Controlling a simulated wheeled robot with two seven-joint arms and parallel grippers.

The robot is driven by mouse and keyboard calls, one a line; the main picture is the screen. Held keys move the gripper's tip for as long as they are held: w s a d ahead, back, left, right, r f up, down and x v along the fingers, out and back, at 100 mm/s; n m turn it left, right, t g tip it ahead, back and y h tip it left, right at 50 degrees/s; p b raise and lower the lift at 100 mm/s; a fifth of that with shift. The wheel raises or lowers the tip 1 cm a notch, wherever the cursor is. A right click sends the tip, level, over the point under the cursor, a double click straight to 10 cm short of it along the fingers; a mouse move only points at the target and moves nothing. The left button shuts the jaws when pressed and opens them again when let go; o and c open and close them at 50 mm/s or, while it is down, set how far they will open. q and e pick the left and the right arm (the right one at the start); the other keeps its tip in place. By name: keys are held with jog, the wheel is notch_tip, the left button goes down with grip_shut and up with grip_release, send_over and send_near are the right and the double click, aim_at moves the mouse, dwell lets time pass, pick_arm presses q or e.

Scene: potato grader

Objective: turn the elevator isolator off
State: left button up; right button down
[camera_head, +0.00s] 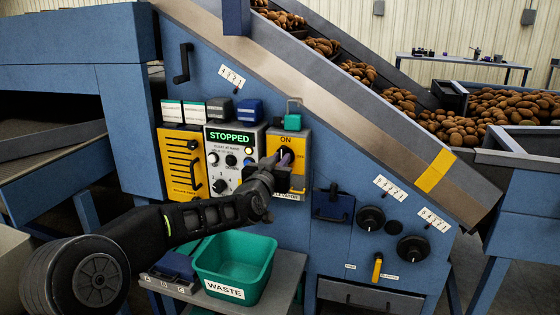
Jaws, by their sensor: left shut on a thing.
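The elevator isolator (298,141) is a yellow box with a rotary knob, on the blue machine panel right of the grey control panel. "ON" shows at its top, and a partly hidden label sits at its bottom. My left gripper (284,166) is at the front of the isolator, shut on its knob (286,154). The fingers and wrist cover much of the knob and the lower left of the box. A teal padlock (292,121) is at the top of the isolator. My right gripper is not in view.
The grey control panel (222,172) displays "STOPPED". A yellow box (181,150) is left of it. A green WASTE bin (233,290) stands on a shelf below my arm. Black knobs (371,218) are at lower right. Potatoes (450,128) lie on the conveyor.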

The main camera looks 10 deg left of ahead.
pick_arm(q)
jog(key=shift+m, duration=0.4)
grip_shut()
jog(key=m, duration=0.5)
jog(key=m+b, duration=0.1)
jog(key=m, duration=0.5)
jog(key=m+b, duration=0.1)
jog(key=m, duration=0.5)
jog(key=shift+d+f, duration=0.35)
jog(key=shift+f, duration=0.05)
jog(key=o, duration=0.8)
grip_release()
